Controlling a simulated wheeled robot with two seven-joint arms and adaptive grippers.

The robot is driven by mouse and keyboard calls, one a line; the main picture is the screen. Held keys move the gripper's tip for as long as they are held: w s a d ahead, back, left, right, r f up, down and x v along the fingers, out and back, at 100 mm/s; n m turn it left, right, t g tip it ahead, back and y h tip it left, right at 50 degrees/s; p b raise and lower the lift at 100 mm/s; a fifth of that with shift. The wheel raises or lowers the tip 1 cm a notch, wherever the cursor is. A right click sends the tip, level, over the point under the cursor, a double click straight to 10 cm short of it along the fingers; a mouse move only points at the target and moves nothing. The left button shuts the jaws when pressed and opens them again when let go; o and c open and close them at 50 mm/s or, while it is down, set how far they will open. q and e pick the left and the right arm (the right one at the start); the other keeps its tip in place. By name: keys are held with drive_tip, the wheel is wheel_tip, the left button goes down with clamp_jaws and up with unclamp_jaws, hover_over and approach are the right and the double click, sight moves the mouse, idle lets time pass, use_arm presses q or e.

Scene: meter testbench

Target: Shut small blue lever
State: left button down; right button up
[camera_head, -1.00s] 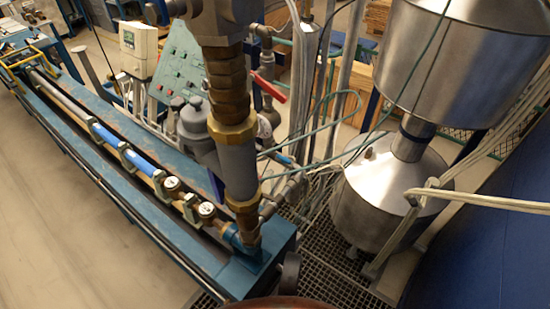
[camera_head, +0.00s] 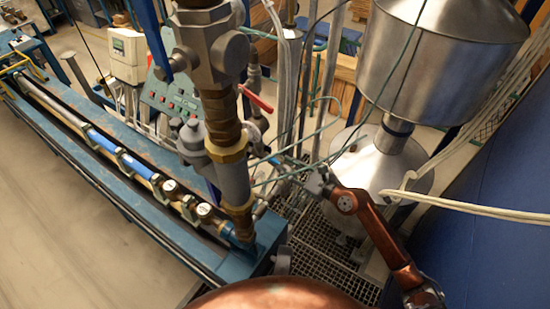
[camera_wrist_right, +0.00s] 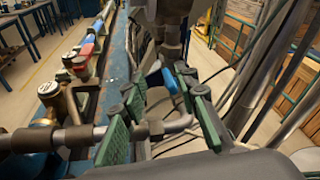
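The small blue lever (camera_wrist_right: 170,80) shows in the right wrist view beside the pipework, toward the tip of the right finger. In the head view a small blue part (camera_head: 276,160) shows by the pipes right of the thick vertical pipe; it seems to be the same lever. My right gripper (camera_wrist_right: 160,84) is open, with its green-padded fingers spread and a grey pipe showing between them. In the head view my right gripper (camera_head: 317,181) is small, at the end of the copper arm, right of the lever. Contact with the lever cannot be made out. My left gripper is out of view.
A thick vertical pipe (camera_head: 234,180) with brass nuts stands left of my right gripper. A red lever (camera_head: 257,100) is above. Thin hoses and cables hang around the arm. A steel tank (camera_head: 440,60) stands right; the blue bench (camera_head: 265,255) runs left.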

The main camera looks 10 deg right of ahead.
sight(276, 161)
drive_tip(key=f+n, duration=0.1)
drive_tip(key=n+g+h, duration=0.1)
drive_tip(key=shift+w+d+f+n, duration=0.3)
drive_tip(key=shift+w+d+f, duration=0.1)
drive_tip(key=shift+w+f, duration=0.2)
drive_tip(key=shift+w, duration=0.05)
drive_tip(key=p+x, duration=0.1)
drive_tip(key=x, duration=0.6)
drive_tip(key=shift+w+f, duration=0.1)
drive_tip(key=shift+f, duration=0.05)
drive_tip(key=shift+c, duration=0.5)
clamp_jaws()
